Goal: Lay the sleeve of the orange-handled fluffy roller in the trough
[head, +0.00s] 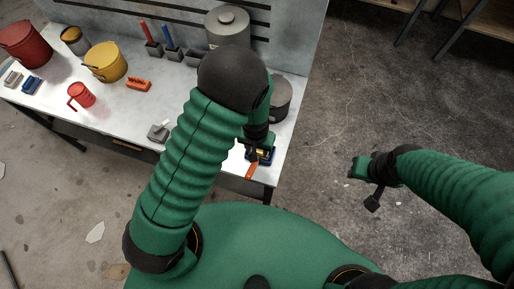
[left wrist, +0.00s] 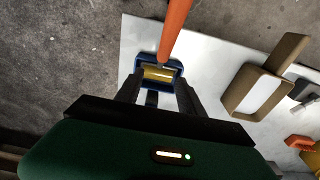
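The blue trough (left wrist: 128,68) sits near the table's right edge; it also shows in the head view (head: 270,160), partly behind my left gripper. A yellowish sleeve (left wrist: 158,74) appears to lie inside it. The orange handle (left wrist: 175,28) slants up from the trough in the left wrist view and sticks out over the table's front edge in the head view (head: 251,171). My left gripper (left wrist: 160,84) is above the trough, its fingers apart with nothing visibly gripped between them. My right gripper (head: 364,184) is over the floor, away from the table; its fingers are too small to judge.
A tan open holder (left wrist: 240,92) stands beside the trough. The table's front middle is largely clear.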

